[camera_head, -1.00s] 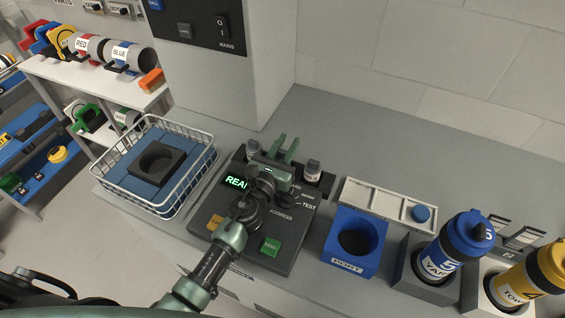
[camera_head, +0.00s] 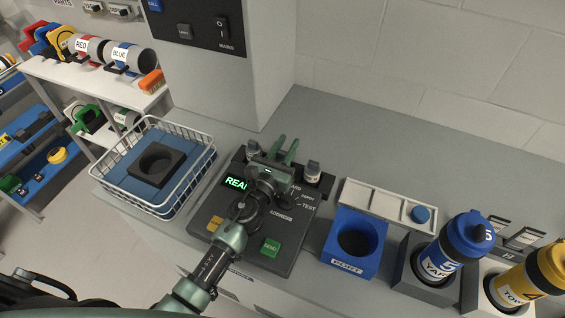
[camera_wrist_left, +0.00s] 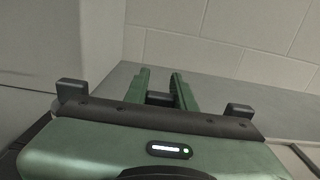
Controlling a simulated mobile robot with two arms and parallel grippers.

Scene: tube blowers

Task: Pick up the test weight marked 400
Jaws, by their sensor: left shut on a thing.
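My left gripper (camera_head: 280,149) is over the back edge of the dark control panel, with its green fingers shut on a small dark piece. In the left wrist view, a bit of this dark piece (camera_wrist_left: 160,98) shows between the fingers (camera_wrist_left: 160,84); it looks like a test weight. No marking on it can be read. The gripper and wrist hide the middle of the holder. My right gripper is not in view.
The control panel (camera_head: 283,238) has a lit display and a green SEND button (camera_head: 271,247). A white wire basket (camera_head: 206,172) stands left. A blue port block (camera_head: 348,266), a white tray (camera_head: 372,200) and blue (camera_head: 455,245) and yellow (camera_head: 530,275) canisters stand right. The counter behind is clear.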

